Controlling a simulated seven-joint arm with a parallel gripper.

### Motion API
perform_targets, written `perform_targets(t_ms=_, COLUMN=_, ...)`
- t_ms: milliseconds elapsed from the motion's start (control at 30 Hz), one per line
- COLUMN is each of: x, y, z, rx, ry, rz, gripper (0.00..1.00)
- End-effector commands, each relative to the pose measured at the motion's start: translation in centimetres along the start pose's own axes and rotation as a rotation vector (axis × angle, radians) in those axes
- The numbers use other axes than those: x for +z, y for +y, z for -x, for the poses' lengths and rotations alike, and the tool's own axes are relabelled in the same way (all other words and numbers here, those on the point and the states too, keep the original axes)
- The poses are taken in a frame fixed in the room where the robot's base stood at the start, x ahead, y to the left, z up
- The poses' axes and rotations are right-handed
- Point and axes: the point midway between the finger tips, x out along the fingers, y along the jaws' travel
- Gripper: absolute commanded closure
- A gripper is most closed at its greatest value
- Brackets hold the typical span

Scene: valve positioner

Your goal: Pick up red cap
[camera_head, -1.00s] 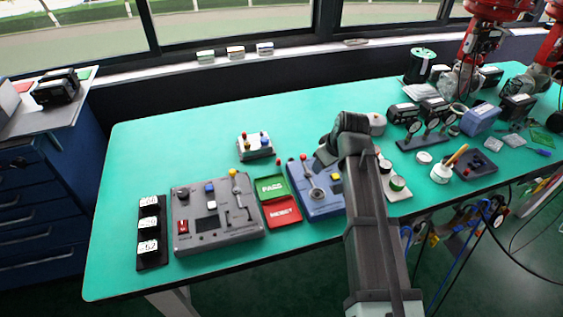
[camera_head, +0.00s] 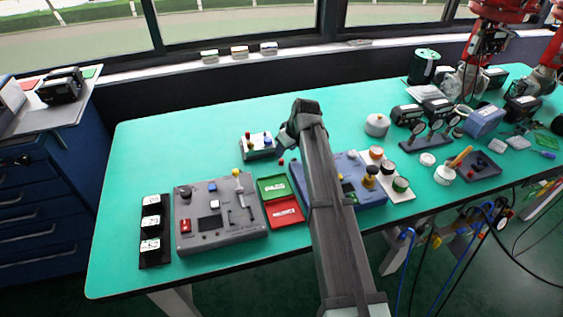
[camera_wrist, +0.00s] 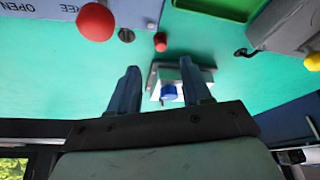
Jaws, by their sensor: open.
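A small red cap (camera_head: 281,161) lies on the green table just behind the green tray, beside the blue panel. In the wrist view the small red cap (camera_wrist: 160,41) sits beyond my open fingers, roughly in line with the gap between them. My gripper (camera_head: 285,138) hangs above the table near the small white button box. Its two fingers (camera_wrist: 160,82) are spread apart and hold nothing. A larger red ball (camera_wrist: 95,22) shows by the blue panel in the wrist view; my arm hides it in the head view.
The white button box (camera_head: 258,147) with coloured buttons stands near my gripper; its blue button (camera_wrist: 168,92) shows between my fingers. The table's back left is clear.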

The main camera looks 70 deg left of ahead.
Motion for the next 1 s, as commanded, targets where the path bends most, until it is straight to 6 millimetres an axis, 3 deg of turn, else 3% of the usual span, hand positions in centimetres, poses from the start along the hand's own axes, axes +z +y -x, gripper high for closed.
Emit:
perform_targets(t_ms=267, x=0.2, y=-0.1, z=-1.1, rx=-0.001, ry=-0.001, rz=0.000, gripper=0.52)
perform_targets(t_ms=633, x=0.6, y=-0.3, z=-5.4, rx=0.000, ry=-0.001, rz=0.000, gripper=0.52)
perform_targets(t_ms=900, x=0.7, y=-0.3, z=-5.7, rx=0.000, ry=0.000, rz=0.000, gripper=0.52)
perform_targets(t_ms=1000, x=0.7, y=-0.3, z=-5.7, rx=0.000, ry=0.000, rz=0.000, gripper=0.61)
